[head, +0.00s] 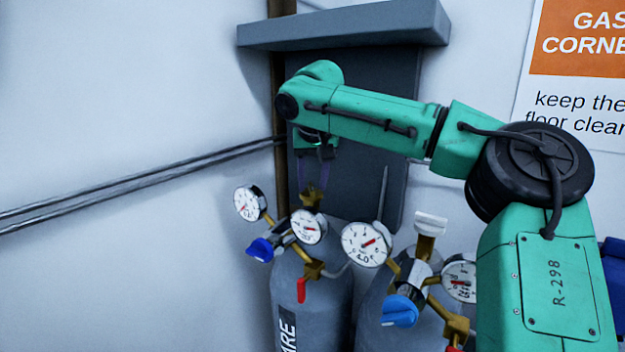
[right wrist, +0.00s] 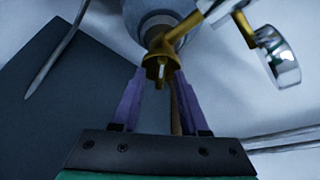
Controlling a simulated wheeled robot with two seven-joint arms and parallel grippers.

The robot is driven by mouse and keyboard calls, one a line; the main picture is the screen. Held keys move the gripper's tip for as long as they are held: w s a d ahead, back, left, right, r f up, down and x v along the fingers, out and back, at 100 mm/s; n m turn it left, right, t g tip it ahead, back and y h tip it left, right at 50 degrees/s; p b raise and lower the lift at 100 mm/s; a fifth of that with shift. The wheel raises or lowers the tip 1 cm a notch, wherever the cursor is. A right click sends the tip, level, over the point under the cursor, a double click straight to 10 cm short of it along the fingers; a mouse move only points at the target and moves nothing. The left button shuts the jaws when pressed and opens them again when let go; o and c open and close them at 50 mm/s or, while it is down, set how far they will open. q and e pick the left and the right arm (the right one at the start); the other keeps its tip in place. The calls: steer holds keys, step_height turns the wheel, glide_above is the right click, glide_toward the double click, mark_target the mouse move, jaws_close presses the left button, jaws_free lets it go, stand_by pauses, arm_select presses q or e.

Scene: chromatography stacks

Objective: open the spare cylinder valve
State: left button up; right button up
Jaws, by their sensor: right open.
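The spare cylinder (head: 312,290) is grey, with a dark label that reads "ARE", and stands at the lower middle of the head view. Its brass valve top (head: 312,194) sticks up above the gauges. My right gripper (head: 315,176) points down over this valve with its purple fingers apart. In the right wrist view, the brass valve top (right wrist: 161,62) lies between the open fingertips (right wrist: 160,77). I see no clear contact; the exact gap is hard to judge. My left gripper is not in view.
A second grey cylinder (head: 375,300) with a white knob (head: 431,223) stands close to the right. Gauges (head: 249,203), a blue knob (head: 262,249) and a red lever (head: 302,289) crowd the spare cylinder. A grey shelf (head: 345,28) overhangs. Pipes (head: 130,190) run along the wall.

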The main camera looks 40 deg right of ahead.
jaws_close()
steer(key=shift+r+n, duration=0.1)
steer(key=shift+n, duration=0.3)
steer(key=n, duration=0.1)
steer(key=n+y, duration=0.1)
steer(key=n, duration=0.1)
steer(key=n+y, duration=0.1)
steer(key=shift+d+t, duration=0.25)
steer(key=shift+t, duration=0.15)
steer(key=shift+d+n+y, duration=0.1)
steer(key=shift+n+y, duration=0.4)
steer(key=shift+n, duration=0.85)
steer(key=shift+d+n+y, duration=0.1)
steer(key=shift+n+y, duration=0.4)
steer(key=shift+n, duration=0.85)
jaws_free()
steer(key=shift+w, duration=0.1)
